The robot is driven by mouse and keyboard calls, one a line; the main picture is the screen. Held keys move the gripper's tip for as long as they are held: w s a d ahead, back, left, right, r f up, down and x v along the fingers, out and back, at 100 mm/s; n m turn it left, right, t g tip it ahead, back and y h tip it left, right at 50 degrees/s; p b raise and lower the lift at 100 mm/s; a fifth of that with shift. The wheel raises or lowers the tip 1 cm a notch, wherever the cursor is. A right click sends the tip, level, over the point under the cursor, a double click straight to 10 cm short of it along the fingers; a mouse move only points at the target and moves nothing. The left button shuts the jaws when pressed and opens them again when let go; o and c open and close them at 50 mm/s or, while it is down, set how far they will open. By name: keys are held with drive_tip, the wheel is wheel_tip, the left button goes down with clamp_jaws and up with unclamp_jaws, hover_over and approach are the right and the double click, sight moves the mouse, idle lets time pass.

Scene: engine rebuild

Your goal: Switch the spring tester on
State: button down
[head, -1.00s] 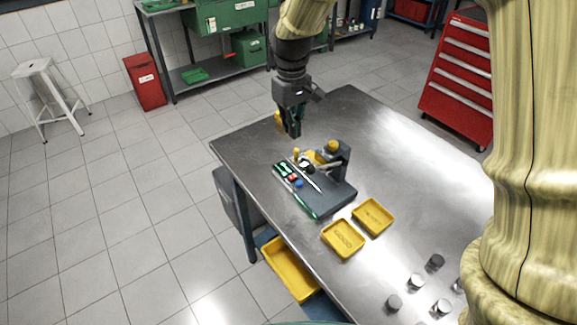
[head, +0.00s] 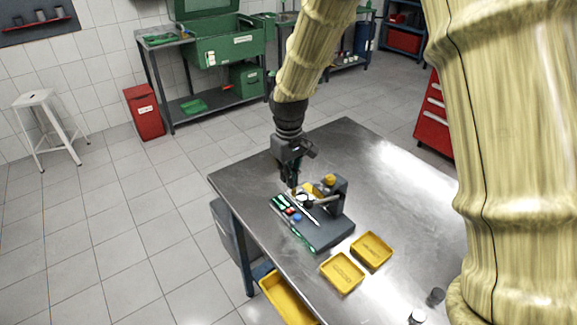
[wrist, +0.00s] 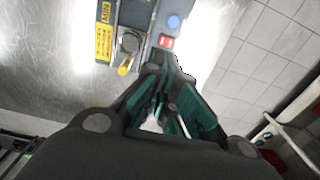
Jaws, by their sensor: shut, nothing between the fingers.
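The spring tester (head: 327,232) is a dark grey base with a short yellow-topped post, standing on the steel table. Its small red switch (head: 290,211) and blue round button (head: 297,217) sit at the left side of the base. In the wrist view the red switch (wrist: 166,42) lies just beyond the fingertips, with the blue button (wrist: 173,21) beyond it. A yellow-tipped part (wrist: 124,68) is to their left. My gripper (head: 292,186) is shut and empty, pointing down over the tester's far end. I cannot tell whether it touches the tester, nor the switch's position.
Two yellow trays (head: 329,284) (head: 358,259) lie on the table in front of the tester. Metal cylinders (head: 435,297) stand nearer on the table. The tabletop right of the tester is clear. A yellow bin (head: 285,299) is below the table's left edge.

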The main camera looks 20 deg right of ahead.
sight(288, 208)
drive_tip(key=shift+f+p, duration=1.5)
drive_tip(key=shift+f, duration=2.9)
